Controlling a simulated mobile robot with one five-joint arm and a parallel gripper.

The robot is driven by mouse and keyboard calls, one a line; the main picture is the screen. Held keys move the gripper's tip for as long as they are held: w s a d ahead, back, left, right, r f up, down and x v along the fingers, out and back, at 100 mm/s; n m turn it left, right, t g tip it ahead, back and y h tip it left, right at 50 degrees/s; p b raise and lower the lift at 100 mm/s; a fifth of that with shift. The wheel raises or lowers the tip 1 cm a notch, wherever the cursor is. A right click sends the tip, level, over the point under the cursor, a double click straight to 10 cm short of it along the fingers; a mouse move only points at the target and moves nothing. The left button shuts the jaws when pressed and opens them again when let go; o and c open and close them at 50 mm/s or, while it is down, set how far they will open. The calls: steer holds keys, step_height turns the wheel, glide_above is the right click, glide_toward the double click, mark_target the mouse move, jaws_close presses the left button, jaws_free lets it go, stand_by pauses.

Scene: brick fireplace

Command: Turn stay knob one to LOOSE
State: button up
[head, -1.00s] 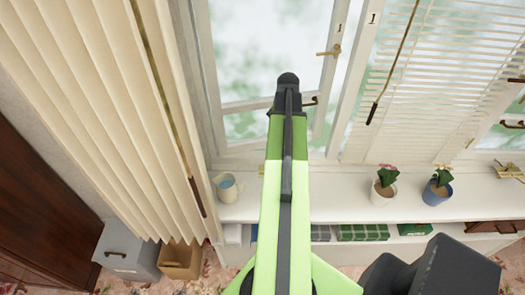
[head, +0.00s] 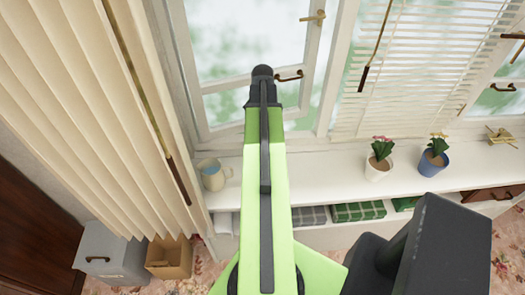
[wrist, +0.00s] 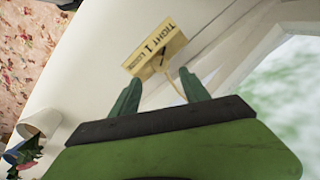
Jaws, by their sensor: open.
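A small yellow plate (wrist: 157,48) marked TIGHT, 1 and LOOSE shows in the wrist view, just beyond my fingertips, on the white sill. A small dark mark shows between its words; I cannot clearly make out the knob or which way it points. A thin pale rod (wrist: 175,88) runs from the plate down between my fingers. My gripper (wrist: 161,88) is open, its two green fingers apart and pointing toward the plate, with no visible contact. In the head view my own arm hides the gripper and this plate.
A mug (head: 213,175) stands on the sill (head: 320,178) left of my arm. Two potted plants (head: 379,163) (head: 433,160) and another brass fitting (head: 501,136) are to the right. A pleated curtain (head: 75,110) hangs at left, and the window frame (head: 322,75) rises behind.

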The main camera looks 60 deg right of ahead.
step_height(320, 180, down, 8)
steer(key=b, duration=0.6)
steer(key=shift+r, duration=0.15)
